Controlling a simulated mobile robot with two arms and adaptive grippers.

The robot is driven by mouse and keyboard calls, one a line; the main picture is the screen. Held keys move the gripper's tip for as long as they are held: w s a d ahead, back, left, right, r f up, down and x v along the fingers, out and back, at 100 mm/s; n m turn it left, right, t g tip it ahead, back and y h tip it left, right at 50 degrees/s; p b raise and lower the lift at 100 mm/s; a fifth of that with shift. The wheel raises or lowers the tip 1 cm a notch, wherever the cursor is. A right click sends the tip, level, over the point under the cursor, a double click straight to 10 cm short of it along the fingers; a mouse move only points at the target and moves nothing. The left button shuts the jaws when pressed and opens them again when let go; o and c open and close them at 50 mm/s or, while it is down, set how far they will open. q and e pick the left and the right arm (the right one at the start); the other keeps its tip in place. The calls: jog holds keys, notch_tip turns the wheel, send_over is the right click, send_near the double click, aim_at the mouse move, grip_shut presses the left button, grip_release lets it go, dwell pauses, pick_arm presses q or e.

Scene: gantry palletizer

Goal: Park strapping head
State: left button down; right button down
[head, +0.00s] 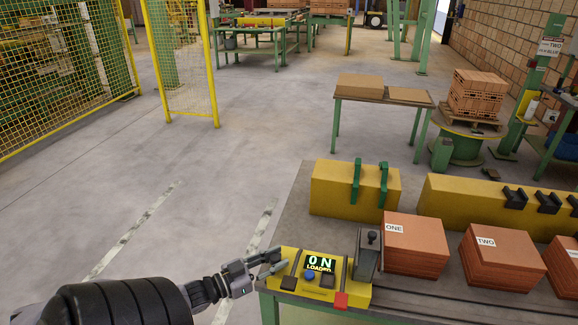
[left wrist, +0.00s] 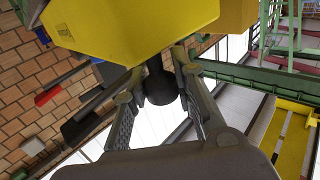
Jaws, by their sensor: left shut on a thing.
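A yellow unit (head: 322,285) with a green display reading "ON LOADED", a blue button and dark pads sits at the table's near left corner. I cannot tell for sure whether it is the strapping head. My left gripper (head: 272,264) is at its left side. In the left wrist view, my left gripper (left wrist: 160,78) has its two fingers around a black knob (left wrist: 160,88) on a yellow body (left wrist: 140,25). The exact contact is partly hidden in the head view. My right gripper is out of view.
The grey table (head: 420,290) bears a yellow block with green straps (head: 332,190), a longer yellow block with black clamps (head: 455,200), and brick stacks labelled ONE (head: 415,250) and TWO (head: 500,262). A yellow mesh fence (head: 60,70) is at left. The floor at left is clear.

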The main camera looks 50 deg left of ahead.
pick_arm(q)
jog(key=shift+s+a, duration=0.4)
jog(key=shift+a, duration=0.35)
jog(key=c, duration=1.8)
grip_release()
jog(key=o, duration=0.5)
jog(key=shift+s+a, duration=0.15)
jog(key=shift+s, duration=0.05)
jog(key=s+a, duration=0.2)
jog(key=s, duration=0.9)
jog(key=shift+s, duration=0.35)
